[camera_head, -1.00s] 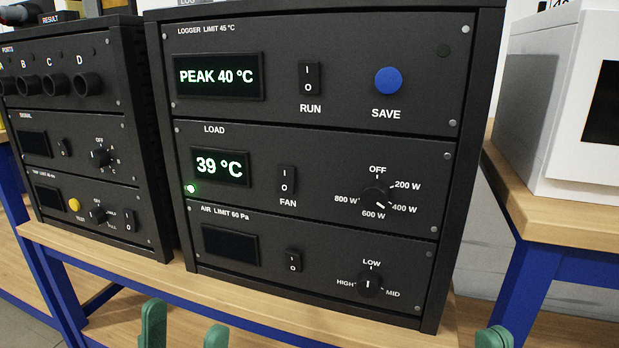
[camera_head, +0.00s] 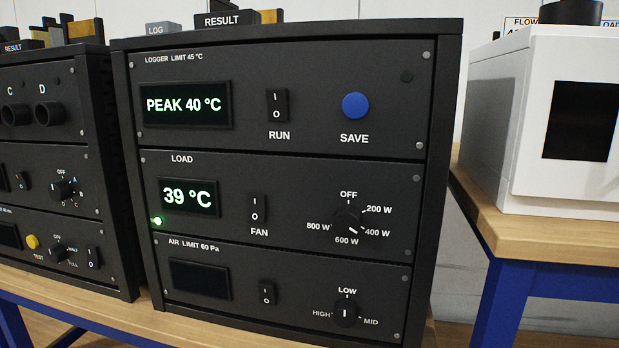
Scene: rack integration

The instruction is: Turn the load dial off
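The load dial (camera_head: 347,223) is a black knob on the right of the middle LOAD panel (camera_head: 300,175). OFF is above it, with 200 W, 400 W, 600 W and 800 W around it. Its white pointer mark slants down and right, towards the gap between the 400 W and 600 W labels, not at OFF. The load display (camera_head: 188,197) reads 39 °C. A green lamp (camera_head: 157,221) is lit below left of it. Neither gripper is in view, and nothing touches the dial.
Above is the logger panel with PEAK 40 °C display (camera_head: 186,105), RUN switch (camera_head: 277,105) and blue SAVE button (camera_head: 355,105). The FAN switch (camera_head: 257,210) is left of the dial. The LOW/MID/HIGH dial (camera_head: 346,314) sits close below. A white box (camera_head: 520,120) stands right.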

